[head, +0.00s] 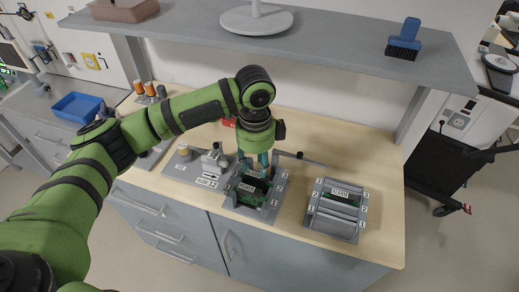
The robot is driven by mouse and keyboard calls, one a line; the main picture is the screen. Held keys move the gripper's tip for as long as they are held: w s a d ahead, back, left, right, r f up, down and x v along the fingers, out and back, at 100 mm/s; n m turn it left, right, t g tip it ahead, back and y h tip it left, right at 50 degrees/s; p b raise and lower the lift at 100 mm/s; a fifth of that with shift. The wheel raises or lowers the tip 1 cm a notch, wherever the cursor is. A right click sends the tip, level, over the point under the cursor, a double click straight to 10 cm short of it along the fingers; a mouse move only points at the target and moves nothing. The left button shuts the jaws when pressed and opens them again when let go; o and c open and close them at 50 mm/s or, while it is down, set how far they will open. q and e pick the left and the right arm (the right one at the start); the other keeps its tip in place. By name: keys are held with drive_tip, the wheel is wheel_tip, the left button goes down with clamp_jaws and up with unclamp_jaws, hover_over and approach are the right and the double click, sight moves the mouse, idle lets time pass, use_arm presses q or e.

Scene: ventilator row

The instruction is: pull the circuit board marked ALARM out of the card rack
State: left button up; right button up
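A grey card rack (231,205) with numbered slots stands on the wooden bench and holds green circuit boards (251,191). A white label shows on a board there, but I cannot read it surely. My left gripper (254,167) points down just above the back of this rack. Its two teal fingers stand apart, and no board shows clearly lifted between them. A second grey rack (332,227) with numbered slots stands to the right. It has a dark green board (341,199) with a white label too small to read surely. My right gripper is not in view.
A grey plate with a metal fixture (214,160) lies left of the first rack. A dark rod (303,159) lies behind the racks. A shelf (330,45) with a blue brush (404,39) overhangs the back. The bench's right end (384,165) is clear.

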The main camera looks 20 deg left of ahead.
sight(255, 176)
use_arm(q)
drive_tip(key=f, duration=0.1)
drive_tip(key=s+f+p, duration=0.1)
drive_tip(key=f, duration=0.1)
drive_tip(key=shift+f, duration=0.2)
drive_tip(key=shift+w+f, duration=0.15)
drive_tip(key=shift+f, duration=1.2)
clamp_jaws()
drive_tip(key=c, duration=0.7)
unclamp_jaws()
clamp_jaws()
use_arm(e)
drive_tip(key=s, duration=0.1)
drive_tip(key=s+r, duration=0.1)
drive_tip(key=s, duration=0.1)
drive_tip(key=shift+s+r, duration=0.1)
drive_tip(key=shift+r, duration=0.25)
use_arm(q)
drive_tip(key=shift+w+r+p, duration=0.1)
drive_tip(key=shift+r+p, duration=0.1)
drive_tip(key=shift+p, duration=0.2)
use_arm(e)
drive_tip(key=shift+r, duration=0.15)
